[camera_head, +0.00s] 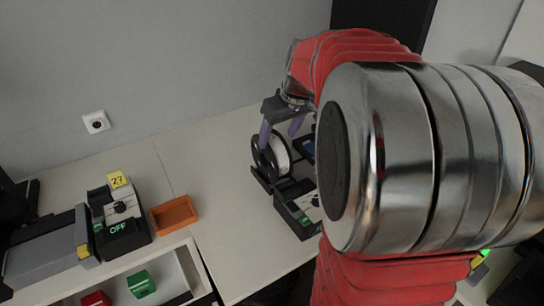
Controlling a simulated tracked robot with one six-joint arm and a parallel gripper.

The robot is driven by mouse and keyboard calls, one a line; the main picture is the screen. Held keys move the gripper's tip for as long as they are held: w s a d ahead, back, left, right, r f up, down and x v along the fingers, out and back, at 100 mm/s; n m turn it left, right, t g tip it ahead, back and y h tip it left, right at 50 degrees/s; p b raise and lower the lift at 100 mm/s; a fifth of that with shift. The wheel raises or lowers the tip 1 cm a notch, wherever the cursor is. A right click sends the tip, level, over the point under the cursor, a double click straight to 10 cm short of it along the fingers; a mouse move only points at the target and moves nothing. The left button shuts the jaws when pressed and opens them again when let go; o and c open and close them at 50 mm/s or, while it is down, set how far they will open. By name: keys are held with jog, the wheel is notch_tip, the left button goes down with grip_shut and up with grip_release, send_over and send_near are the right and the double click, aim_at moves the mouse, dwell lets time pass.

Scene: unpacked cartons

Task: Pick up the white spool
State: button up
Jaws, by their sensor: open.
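The white spool (279,153) stands upright between dark round side plates in a black holder (262,180) on the white table. My gripper (281,131), with purple fingers, is above the spool, with one finger to its left and the other at its upper right. The fingers are apart and nothing shows held between them. I cannot tell whether they touch the spool. My arm covers the area to the right.
A dark device (297,205) sits in front of the holder. An orange tray (174,215) and a machine reading OFF (123,229) stand at left. A lower bin holds a green block (141,284) and a red block (96,299). The table between is clear.

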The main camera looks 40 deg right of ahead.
aim_at(274, 142)
jog(key=x, duration=0.5)
jog(key=shift+a, duration=0.15)
jog(key=shift+c, duration=0.2)
grip_shut()
dwell(0.8)
jog(key=shift+r, duration=0.1)
